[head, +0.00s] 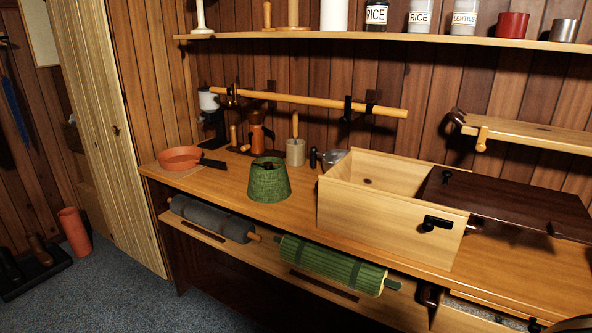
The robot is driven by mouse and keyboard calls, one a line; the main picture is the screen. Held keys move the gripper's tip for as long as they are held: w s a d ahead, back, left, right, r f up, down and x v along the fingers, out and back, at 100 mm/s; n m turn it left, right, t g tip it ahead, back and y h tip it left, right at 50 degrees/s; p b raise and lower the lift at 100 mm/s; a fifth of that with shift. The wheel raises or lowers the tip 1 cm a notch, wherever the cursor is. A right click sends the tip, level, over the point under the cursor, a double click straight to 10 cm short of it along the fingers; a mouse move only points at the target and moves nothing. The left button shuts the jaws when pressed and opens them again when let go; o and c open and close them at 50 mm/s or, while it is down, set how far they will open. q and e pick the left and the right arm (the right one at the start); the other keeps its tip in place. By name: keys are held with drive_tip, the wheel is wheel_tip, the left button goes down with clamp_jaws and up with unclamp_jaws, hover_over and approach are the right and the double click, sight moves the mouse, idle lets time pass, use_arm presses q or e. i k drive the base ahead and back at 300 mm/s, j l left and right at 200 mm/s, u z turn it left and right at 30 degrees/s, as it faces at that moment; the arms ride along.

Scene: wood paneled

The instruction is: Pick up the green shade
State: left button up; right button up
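A green lampshade-like piece (268,182), wider at the bottom, stands upright on the wooden counter (222,182), left of a pale wooden box. A green ribbed roll (330,264) with darker bands lies along the lower ledge at the counter's front. Both are green; I cannot tell from this view alone which one is called the shade. Neither of my grippers can be made out in the head view, and nothing is seen touching either green thing.
The pale box (385,215) and a dark brown panel (500,200) take up the counter's right. An orange pan (181,158) sits at the left end. A grey roll (210,219) lies left of the green roll. A wooden rail (320,101) runs along the wall behind.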

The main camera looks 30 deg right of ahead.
sight(268, 183)
drive_tip(key=i+j+z, duration=0.2)
drive_tip(key=i+z, duration=0.15)
drive_tip(key=z, duration=0.15)
drive_tip(key=i+j+z, duration=0.3)
drive_tip(key=z, duration=0.15)
drive_tip(key=i+j+z, duration=0.2)
drive_tip(key=j+z, duration=0.3)
drive_tip(key=i+j+z, duration=0.15)
drive_tip(key=j+z, duration=0.35)
